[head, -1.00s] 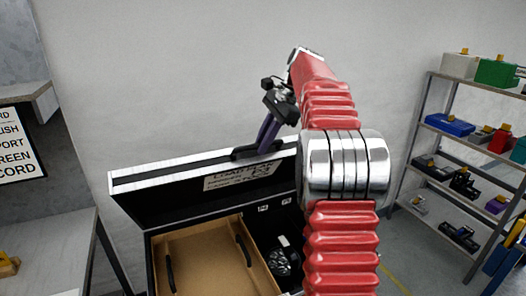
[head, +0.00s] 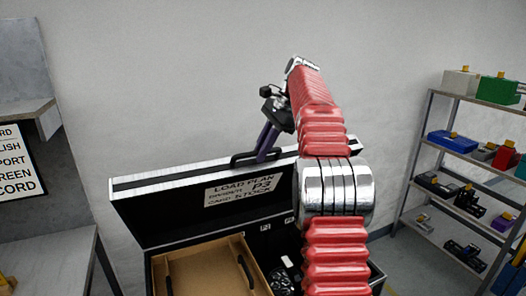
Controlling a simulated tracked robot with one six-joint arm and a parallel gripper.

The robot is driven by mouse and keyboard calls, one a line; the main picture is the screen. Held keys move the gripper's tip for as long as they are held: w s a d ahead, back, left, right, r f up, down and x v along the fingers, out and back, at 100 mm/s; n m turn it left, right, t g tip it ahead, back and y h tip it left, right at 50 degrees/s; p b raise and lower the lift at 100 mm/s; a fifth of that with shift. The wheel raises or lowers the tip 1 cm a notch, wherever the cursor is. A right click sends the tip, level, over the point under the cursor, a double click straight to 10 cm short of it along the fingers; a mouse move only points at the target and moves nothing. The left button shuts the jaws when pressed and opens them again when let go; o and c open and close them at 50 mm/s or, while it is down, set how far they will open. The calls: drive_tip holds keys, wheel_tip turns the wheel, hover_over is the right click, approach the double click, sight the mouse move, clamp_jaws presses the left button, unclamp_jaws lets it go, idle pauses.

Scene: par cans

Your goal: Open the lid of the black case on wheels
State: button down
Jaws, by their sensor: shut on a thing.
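The black case (head: 151,263) stands at the lower middle of the head view. Its lid (head: 160,215) is raised and stands steeply at the back, showing its dark inside and silver rim. A label (head: 238,191) reading "LOAD PLAN" is on the inner face. My gripper (head: 263,155) is shut on the black handle (head: 243,158) at the lid's top edge. My red arm hides the right part of the lid and case. The case's wheels are not in view.
A tan tray (head: 205,262) with dark handles lies inside the case, with small dark items (head: 283,278) beside it. A shelf rack (head: 425,150) with coloured boxes stands at right. A grey table (head: 50,262) is at left. A plain wall is behind the lid.

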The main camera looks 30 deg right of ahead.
drive_tip(key=c, duration=2)
unclamp_jaws()
drive_tip(key=shift+w+d+f, duration=0.15)
drive_tip(key=shift+d+f, duration=0.05)
drive_tip(key=shift+f, duration=0.1)
drive_tip(key=shift+o, duration=1.3)
drive_tip(key=shift+a+r, duration=0.1)
drive_tip(key=shift+r, duration=0.05)
drive_tip(key=shift+r, duration=0.15)
drive_tip(key=shift+v, duration=1.1)
drive_tip(key=s+d, duration=0.6)
drive_tip(key=d, duration=0.4)
drive_tip(key=shift+s+d+r, duration=0.15)
drive_tip(key=shift+s, duration=0.25)
